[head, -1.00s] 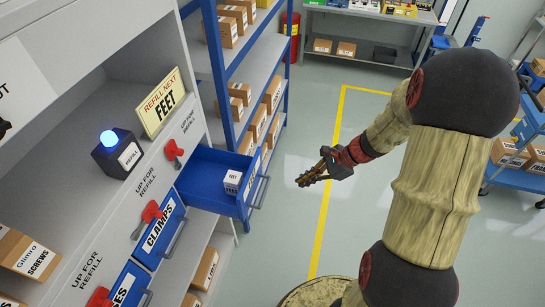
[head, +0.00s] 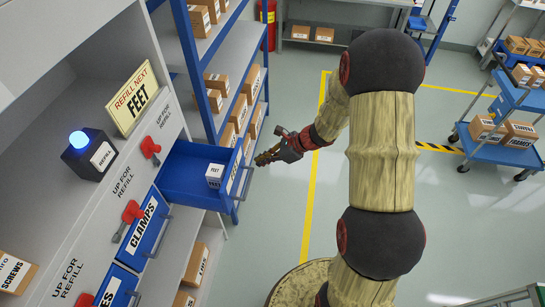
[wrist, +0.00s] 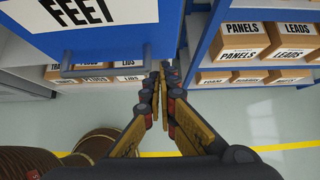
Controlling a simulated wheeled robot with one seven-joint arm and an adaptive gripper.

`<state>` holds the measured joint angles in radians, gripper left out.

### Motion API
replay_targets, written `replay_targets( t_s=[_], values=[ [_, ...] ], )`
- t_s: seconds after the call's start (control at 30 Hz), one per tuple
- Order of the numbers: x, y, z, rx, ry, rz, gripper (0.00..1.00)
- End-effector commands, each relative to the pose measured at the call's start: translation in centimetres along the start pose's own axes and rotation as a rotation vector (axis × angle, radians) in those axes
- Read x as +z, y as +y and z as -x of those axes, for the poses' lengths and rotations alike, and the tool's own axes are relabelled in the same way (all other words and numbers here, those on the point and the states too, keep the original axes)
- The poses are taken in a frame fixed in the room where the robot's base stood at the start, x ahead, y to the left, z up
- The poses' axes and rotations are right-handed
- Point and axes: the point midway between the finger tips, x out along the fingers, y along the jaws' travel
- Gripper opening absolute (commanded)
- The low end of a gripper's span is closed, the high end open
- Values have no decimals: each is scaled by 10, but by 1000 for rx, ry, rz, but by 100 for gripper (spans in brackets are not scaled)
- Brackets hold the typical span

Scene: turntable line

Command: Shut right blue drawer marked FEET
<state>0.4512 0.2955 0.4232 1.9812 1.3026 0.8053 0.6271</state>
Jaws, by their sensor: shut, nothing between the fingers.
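The blue FEET drawer (head: 190,178) is pulled out of the grey cabinet, at the right end of its row. A small white box marked FEET (head: 214,175) is inside it. In the wrist view the drawer front (wrist: 100,30) with its FEET label and bar handle (wrist: 105,68) fills the upper left. My gripper (head: 262,159) is shut and empty, just outside the drawer front. In the wrist view my gripper's fingertips (wrist: 161,68) are together beside the right edge of the drawer front; I cannot tell whether they touch it.
The CLAMPS drawer (head: 148,228) is beside the open drawer, with a red handle (head: 130,215) above it. A blue-framed shelf with boxes (head: 217,82) stands close behind the drawer. A blue cart (head: 505,115) is at the far right. Open floor (head: 270,215) lies in front.

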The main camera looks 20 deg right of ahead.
Motion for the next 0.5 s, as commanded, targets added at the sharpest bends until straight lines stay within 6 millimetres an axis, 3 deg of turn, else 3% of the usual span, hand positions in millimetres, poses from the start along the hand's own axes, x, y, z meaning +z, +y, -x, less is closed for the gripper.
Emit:
replay_targets(
  t_s=[0.2,0.5],
  values=[
    [22,0,-18,1,0,4,0],
    [28,0,-23,-1,0,3,0]
  ],
)
